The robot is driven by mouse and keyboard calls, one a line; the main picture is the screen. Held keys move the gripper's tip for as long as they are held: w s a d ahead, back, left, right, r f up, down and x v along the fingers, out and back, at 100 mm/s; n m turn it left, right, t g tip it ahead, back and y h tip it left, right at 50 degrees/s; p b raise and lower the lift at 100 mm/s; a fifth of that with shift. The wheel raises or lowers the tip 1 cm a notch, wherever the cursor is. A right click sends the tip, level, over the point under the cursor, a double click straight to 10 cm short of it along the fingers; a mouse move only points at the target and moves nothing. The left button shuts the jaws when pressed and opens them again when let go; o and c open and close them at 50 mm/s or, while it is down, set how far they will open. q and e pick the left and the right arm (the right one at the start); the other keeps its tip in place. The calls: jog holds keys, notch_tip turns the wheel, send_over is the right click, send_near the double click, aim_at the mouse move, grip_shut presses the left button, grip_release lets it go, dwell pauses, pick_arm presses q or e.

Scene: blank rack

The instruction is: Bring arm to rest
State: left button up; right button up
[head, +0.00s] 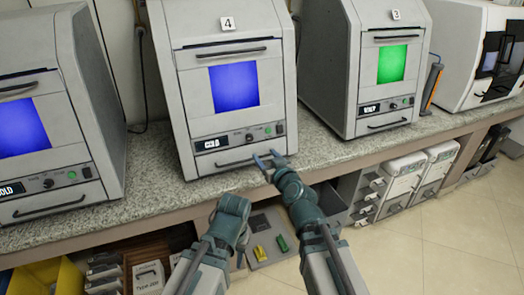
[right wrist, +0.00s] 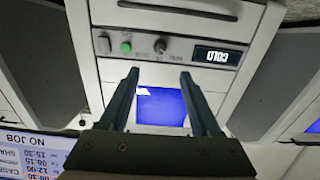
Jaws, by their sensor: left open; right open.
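My right gripper (head: 268,160) reaches forward to the front of the machine numbered 4 (head: 238,122), near its lower handle. In the right wrist view its two fingers (right wrist: 160,100) are spread and nothing is between them; the machine's panel and blue window lie beyond. Whether a finger touches the machine I cannot tell. My left gripper (head: 240,250) is low in front of the bench, beside the right arm. It is open, small and partly hidden by its wrist, and I see nothing held in it.
The granite bench (head: 330,160) carries machine 3 (head: 392,105) with a green window, and another blue-windowed machine (head: 55,150) at left. Below are a yellow bin (head: 62,280) and a grey tray (head: 268,225) with yellow and green pieces. Floor at right (head: 450,240) is clear.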

jog(key=shift+s+d, duration=0.1)
jog(key=shift+s, duration=0.1)
dwell(0.3)
jog(key=s+d+f+g, duration=0.1)
jog(key=s+f+g, duration=0.5)
jog(key=f, duration=0.4)
jog(key=s+d+f+m+g+h, duration=0.45)
jog(key=s+d+f+g, duration=0.35)
jog(key=s+d, duration=0.35)
jog(key=s+a+r+n+g+h+p, duration=0.1)
jog(key=s+a+r+n+p, duration=0.3)
jog(key=a+r+p, duration=0.5)
jog(key=s+a+r, duration=0.1)
jog(key=s+a, duration=0.1)
jog(key=a, duration=0.1)
jog(key=shift+h, duration=0.35)
jog(key=shift+n, duration=0.25)
